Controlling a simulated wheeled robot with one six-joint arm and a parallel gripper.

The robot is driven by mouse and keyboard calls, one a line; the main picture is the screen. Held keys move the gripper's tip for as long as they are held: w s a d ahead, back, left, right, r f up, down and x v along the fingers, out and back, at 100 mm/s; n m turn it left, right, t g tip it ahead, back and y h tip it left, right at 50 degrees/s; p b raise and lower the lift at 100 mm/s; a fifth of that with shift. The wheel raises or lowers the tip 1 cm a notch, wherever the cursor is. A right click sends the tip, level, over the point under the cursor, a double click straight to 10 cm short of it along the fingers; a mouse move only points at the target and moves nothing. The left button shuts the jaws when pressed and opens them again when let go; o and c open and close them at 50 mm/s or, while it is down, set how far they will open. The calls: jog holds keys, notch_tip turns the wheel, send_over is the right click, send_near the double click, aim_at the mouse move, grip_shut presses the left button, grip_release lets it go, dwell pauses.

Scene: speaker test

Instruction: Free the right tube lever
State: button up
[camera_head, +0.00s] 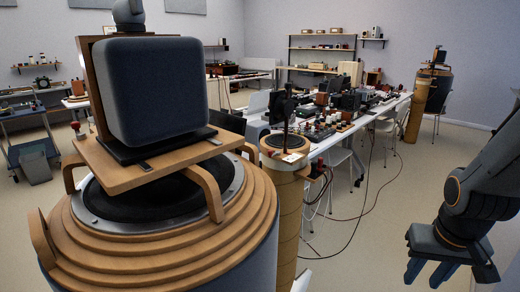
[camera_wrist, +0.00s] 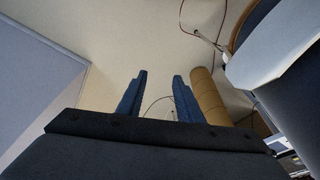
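Two tan ribbed tubes show in the head view. The nearer tube (camera_head: 286,215) stands at centre, with a round top bearing a dark upright post (camera_head: 286,120) and small fittings. The farther tube (camera_head: 415,118) stands at the right end of the long table. I cannot make out for sure which part is the right tube lever. My gripper (camera_head: 428,277) hangs at the lower right of the head view, well apart from both tubes. In the wrist view my gripper (camera_wrist: 160,76) has its two blue fingers apart with nothing between them. A tan ribbed tube (camera_wrist: 210,97) shows beyond the right finger.
A large stepped wooden speaker (camera_head: 245,215) fills the left foreground, with a dark blue padded box (camera_head: 155,90) on its top board. The long white table (camera_head: 335,137) is crowded with small devices.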

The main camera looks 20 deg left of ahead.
aim_at(270, 151)
jog(key=w+a+r+n+t+y+p, duration=0.1)
jog(key=w+a+r+n+t+y, duration=0.15)
jog(key=w+a, duration=0.65)
jog(key=w+a+r+n+t+y+p, duration=0.15)
jog(key=w+a+t, duration=0.35)
jog(key=w, duration=0.6)
jog(key=w+a+r+n+y+p, duration=0.1)
jog(key=w+a+r+y, duration=0.1)
jog(key=a, duration=0.8)
jog(key=w+a+r+n+t+y+p, duration=0.1)
jog(key=w+a+r+n+y, duration=0.1)
jog(key=a, duration=0.8)
jog(key=w+a+r+n+y+p, duration=0.2)
jog(key=w+a+y, duration=0.2)
jog(key=a, duration=0.5)
jog(key=shift+a+r+t+y, duration=0.15)
jog(key=shift+a+t+y, duration=0.25)
jog(key=shift+y, duration=0.5)
grip_shut()
